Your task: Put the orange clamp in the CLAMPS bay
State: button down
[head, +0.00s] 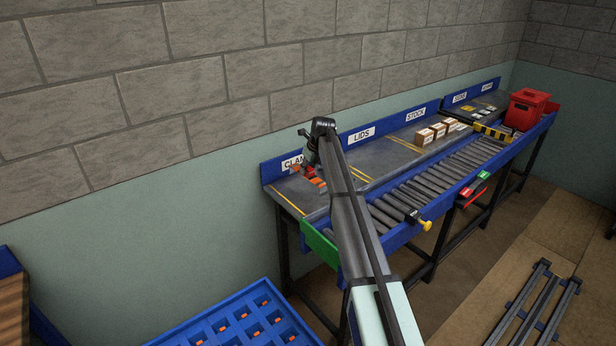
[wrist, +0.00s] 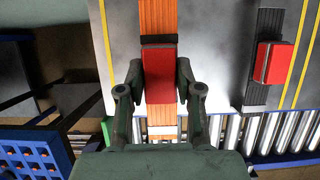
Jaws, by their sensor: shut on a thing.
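The orange clamp (wrist: 158,18) has a long ribbed orange bar and a red block. In the wrist view my gripper (wrist: 160,88) is shut on it at the red block, one finger on each side. The clamp looks held above the CLAMPS bay, with its near end over the rollers; its exact height is unclear. In the head view the clamp (head: 318,183) shows in part below my gripper (head: 311,167). The CLAMPS label (head: 292,162) is partly hidden by my arm. The bay's grey floor (wrist: 220,60) lies between yellow lines.
A black clamp with a red block (wrist: 273,62) lies in the bay, right of the orange one. The roller conveyor (head: 450,172) runs along the front. Cartons (head: 424,137) stand under STOCK, and a red crate (head: 527,110) is at the far end. A blue compartment tray (head: 205,335) is below left.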

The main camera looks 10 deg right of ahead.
aim_at(308, 177)
jog(key=shift+f+p, duration=0.45)
jog(key=shift+f, duration=1.8)
jog(key=shift+f, duration=0.15)
jog(key=c, duration=0.8)
grip_release()
jog(key=shift+o, duration=0.2)
jog(key=b+v, duration=0.2)
jog(key=v, duration=1)
